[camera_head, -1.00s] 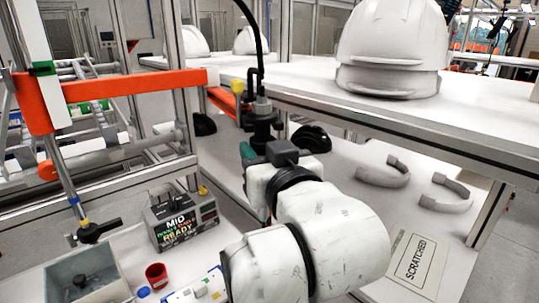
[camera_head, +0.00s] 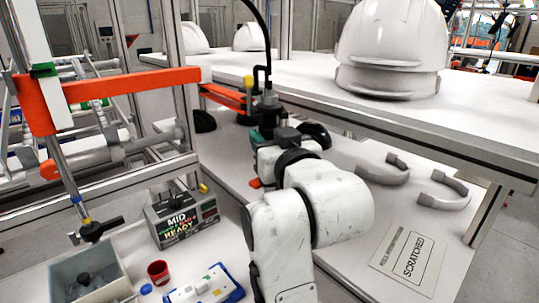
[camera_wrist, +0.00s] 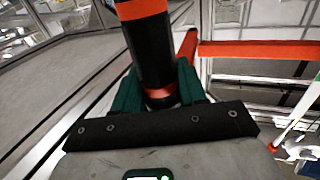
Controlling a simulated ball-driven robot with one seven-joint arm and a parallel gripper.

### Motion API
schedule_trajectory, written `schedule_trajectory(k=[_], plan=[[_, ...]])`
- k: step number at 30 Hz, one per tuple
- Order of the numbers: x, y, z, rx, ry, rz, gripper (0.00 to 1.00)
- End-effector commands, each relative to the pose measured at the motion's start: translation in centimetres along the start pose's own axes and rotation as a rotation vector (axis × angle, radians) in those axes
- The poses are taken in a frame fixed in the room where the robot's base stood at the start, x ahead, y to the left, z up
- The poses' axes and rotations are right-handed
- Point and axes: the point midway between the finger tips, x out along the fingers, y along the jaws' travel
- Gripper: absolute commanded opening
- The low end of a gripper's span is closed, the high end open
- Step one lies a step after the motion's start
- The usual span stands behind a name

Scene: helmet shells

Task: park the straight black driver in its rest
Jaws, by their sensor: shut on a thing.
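The straight black driver (camera_head: 267,108) is upright in the head view, with a black cable running up from its top. In the wrist view the driver (camera_wrist: 150,55) shows as a black cylinder with orange bands, between teal fingers. My gripper (camera_wrist: 160,88) is shut on it; in the head view the gripper (camera_head: 262,142) is partly hidden by my arm. An orange bracket (camera_head: 222,97) with a yellow part is just left of the driver's top. I cannot tell whether this bracket is the rest, or whether the driver touches it.
A raised white shelf (camera_head: 460,122) with a white helmet (camera_head: 392,45) is close on the right. Grey curved pieces and a SCRATCHED sign (camera_head: 410,255) lie below it. A MID READY box (camera_head: 182,218), red cup (camera_head: 158,272) and grey bin (camera_head: 62,290) stand at lower left.

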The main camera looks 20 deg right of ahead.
Motion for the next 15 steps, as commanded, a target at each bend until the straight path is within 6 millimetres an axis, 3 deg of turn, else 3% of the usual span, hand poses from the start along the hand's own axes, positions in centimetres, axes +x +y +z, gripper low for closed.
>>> schedule_trajectory(k=[5, 6, 15], plan=[[-0.02, -0.02, 0.0, -0.001, -0.001, 0.0, 0.0], [-0.02, -0.02, -0.01, -0.001, -0.001, 0.0, 0.44], [-0.02, -0.03, -0.03, 0.0, 0.0, 0.0, 0.71]])
